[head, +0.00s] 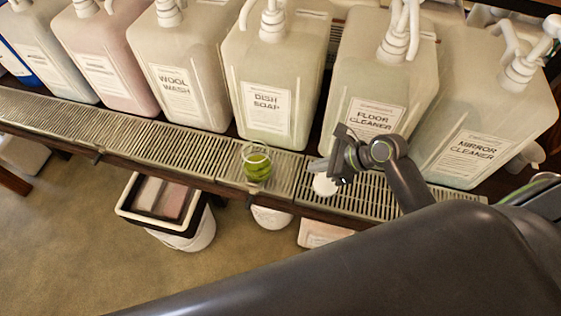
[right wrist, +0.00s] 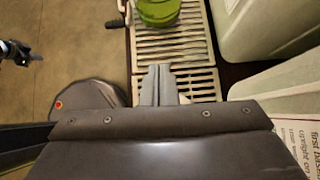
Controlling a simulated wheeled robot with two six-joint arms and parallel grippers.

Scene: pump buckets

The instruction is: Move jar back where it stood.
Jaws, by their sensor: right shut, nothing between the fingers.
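The jar (head: 256,163) is clear glass with green contents. It stands upright on the slatted drip grate (head: 196,143) in front of the dish soap container, and its lower part shows at the top of the right wrist view (right wrist: 158,12). My right gripper (head: 318,165) is shut and empty above the grate, to the right of the jar and apart from it. Its closed fingertips show in the right wrist view (right wrist: 158,75), pointing toward the jar. A dark mechanism at the left edge of that view looks like my left gripper (right wrist: 20,52); its jaws are too small to read.
Large pump containers stand in a row behind the grate, including dish soap (head: 270,85), floor cleaner (head: 370,90) and mirror cleaner (head: 475,130). A white round thing (head: 325,186) is just below my right gripper. A bin (head: 165,210) stands on the floor below the front edge.

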